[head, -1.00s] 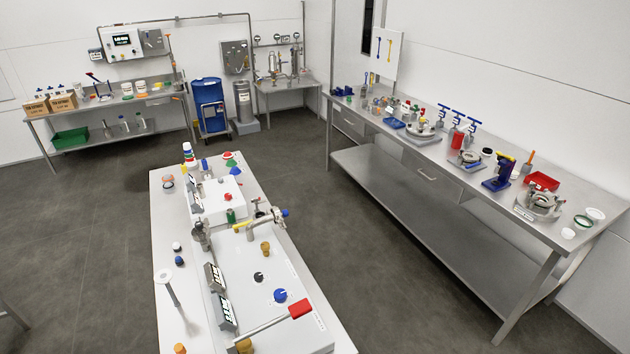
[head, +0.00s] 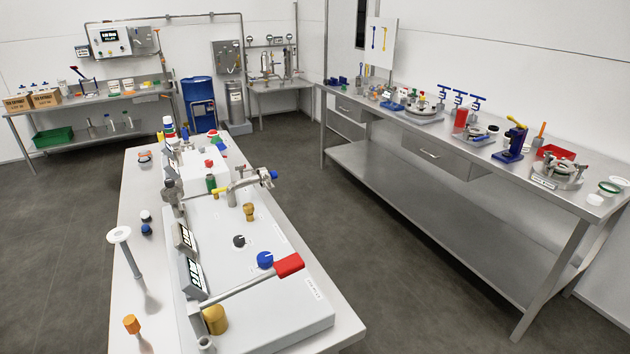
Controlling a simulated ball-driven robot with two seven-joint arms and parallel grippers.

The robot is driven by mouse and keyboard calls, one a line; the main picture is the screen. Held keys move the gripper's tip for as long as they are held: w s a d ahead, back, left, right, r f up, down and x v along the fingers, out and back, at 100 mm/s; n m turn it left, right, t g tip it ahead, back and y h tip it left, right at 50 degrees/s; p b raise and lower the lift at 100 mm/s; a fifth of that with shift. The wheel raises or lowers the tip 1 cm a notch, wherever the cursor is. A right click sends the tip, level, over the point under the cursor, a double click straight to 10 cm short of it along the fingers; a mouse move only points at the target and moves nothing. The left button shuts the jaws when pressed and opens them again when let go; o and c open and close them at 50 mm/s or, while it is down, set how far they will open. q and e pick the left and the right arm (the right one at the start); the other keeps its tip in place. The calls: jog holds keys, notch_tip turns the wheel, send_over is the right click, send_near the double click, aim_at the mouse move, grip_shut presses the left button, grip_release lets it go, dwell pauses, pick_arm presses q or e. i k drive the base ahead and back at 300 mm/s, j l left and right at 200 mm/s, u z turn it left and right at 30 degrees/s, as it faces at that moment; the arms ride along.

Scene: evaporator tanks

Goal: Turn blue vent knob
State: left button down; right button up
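A blue knob (head: 265,260) with a pointer mark sits on the white top panel of the near bench unit (head: 235,305). It is beside the red end of a lever (head: 289,265). A black knob (head: 239,241) sits just behind it, and a brass-coloured knob (head: 249,211) farther back. I cannot read the labels by the knobs, so I cannot confirm which is the vent. A smaller blue cap (head: 146,230) stands on the bench's left side. Neither of my grippers shows in the head view.
The near bench (head: 128,285) carries a white-topped post (head: 120,235), an orange-topped piece (head: 131,324) and tilted displays (head: 193,277). A yellow-handled pipe valve (head: 232,190) rises behind the knobs. A long steel table (head: 425,140) stands right, with open floor (head: 400,290) between.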

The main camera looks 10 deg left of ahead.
aim_at(265, 259)
jog(key=i+l+u, duration=0.1)
jog(key=i+l, duration=0.45)
jog(key=l, duration=0.25)
jog(key=i+l+u, duration=0.15)
jog(key=i+l, duration=0.15)
jog(key=l+u, duration=0.1)
jog(key=u, duration=1.8)
jog(key=k+l+u, duration=0.1)
jog(key=k+u, duration=0.55)
jog(key=k, duration=0.15)
